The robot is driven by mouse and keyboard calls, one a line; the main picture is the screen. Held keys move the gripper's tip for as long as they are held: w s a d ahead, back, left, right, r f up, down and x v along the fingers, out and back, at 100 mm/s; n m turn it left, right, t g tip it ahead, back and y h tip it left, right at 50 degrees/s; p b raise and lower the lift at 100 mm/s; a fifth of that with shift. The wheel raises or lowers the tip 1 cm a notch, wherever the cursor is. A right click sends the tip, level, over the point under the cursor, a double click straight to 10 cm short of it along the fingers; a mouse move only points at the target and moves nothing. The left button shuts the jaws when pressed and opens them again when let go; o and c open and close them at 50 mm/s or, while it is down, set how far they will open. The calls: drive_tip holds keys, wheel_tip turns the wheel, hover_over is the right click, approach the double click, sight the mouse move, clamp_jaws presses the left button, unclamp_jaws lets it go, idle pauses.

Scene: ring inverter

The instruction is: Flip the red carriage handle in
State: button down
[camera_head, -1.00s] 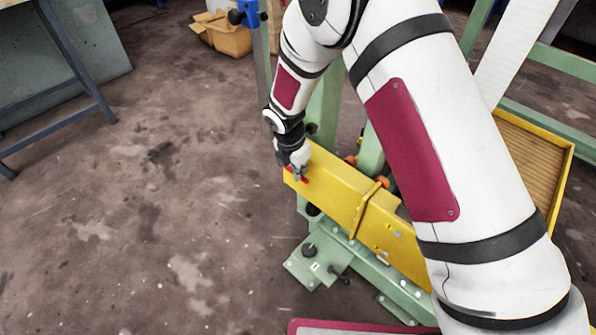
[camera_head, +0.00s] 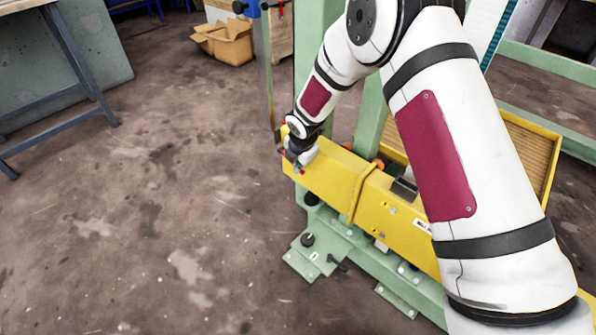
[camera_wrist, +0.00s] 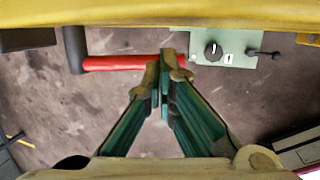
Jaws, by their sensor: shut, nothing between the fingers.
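The red carriage handle (camera_wrist: 125,62) lies crosswise in the wrist view, its left end joined to a dark stub (camera_wrist: 74,48) below a yellow edge. My gripper (camera_wrist: 166,62) has its two green fingers together, with the tips at the handle's right end. I cannot tell whether they touch it. In the head view my gripper (camera_head: 296,164) is at the left end of the yellow beam (camera_head: 340,178). Only small red spots show around it there, and my wrist hides most of the handle.
A green plate with a black knob (camera_head: 307,240) sits low below the beam; the knob also shows in the wrist view (camera_wrist: 212,50). Green posts (camera_head: 372,115) stand behind the beam. A cardboard box (camera_head: 228,44) lies farther back.

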drive_tip(key=shift+s+a+b+x, duration=0.15)
drive_tip(key=shift+b+x, duration=0.25)
drive_tip(key=shift+x, duration=0.9)
drive_tip(key=shift+s+a+b+x, duration=0.15)
drive_tip(key=shift+b+x, duration=0.25)
drive_tip(key=shift+x, duration=0.9)
drive_tip(key=shift+f, duration=0.15)
